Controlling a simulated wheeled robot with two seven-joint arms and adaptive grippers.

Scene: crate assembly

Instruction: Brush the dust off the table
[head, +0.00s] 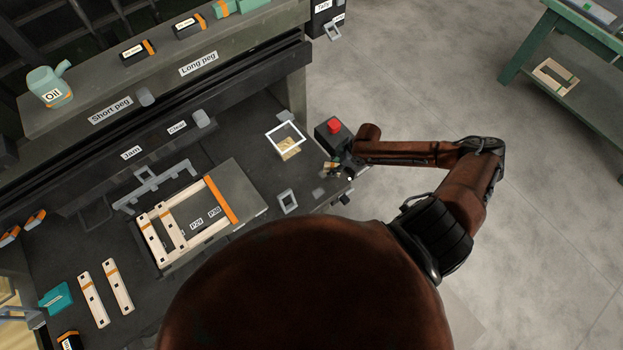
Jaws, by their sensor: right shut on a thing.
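My right gripper (346,169) is over the right end of the dark workbench (255,130), just below a box with a red button. It is shut on a small dark and tan thing (331,168), which looks like the brush; the gripper hides part of it. A white square outline (285,133) lies to the upper left of the gripper, with a tan patch (289,149) at its lower edge. I cannot tell whether the patch is dust. A few tiny pale specks show near the gripper. My left gripper is not in view.
A red button box (334,126) stands close above the gripper. A fixture with wooden slats (167,228) and a grey plate (236,190) lies to the left. A small grey frame (288,201) lies between. A shelf with an oil can (50,87) runs behind.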

